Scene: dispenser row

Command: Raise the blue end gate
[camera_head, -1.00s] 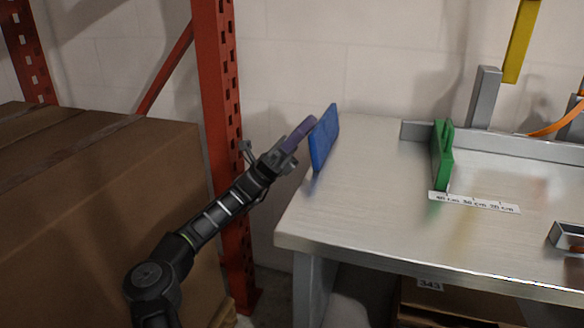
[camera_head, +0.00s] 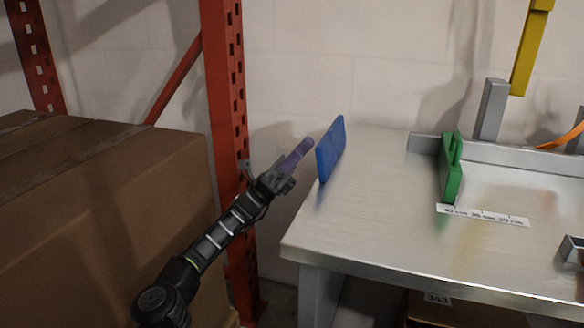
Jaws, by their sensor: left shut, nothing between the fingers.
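The blue end gate (camera_head: 330,149) is a flat blue panel standing upright at the left end of the metal table (camera_head: 385,205). My left gripper (camera_head: 305,146) is just left of the gate, outside the table's end. Its purplish fingers are shut with nothing between them and point up toward the gate. A small gap shows between the fingertips and the panel in the picture. The gate's lower edge and any hinge are hard to make out. My right gripper is not in view.
A green upright block (camera_head: 450,170) stands on the table beside a white scale strip (camera_head: 484,215). A metal rail (camera_head: 500,152) runs along the back. A red rack post (camera_head: 226,100) and a large cardboard box (camera_head: 110,215) stand close to my left arm.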

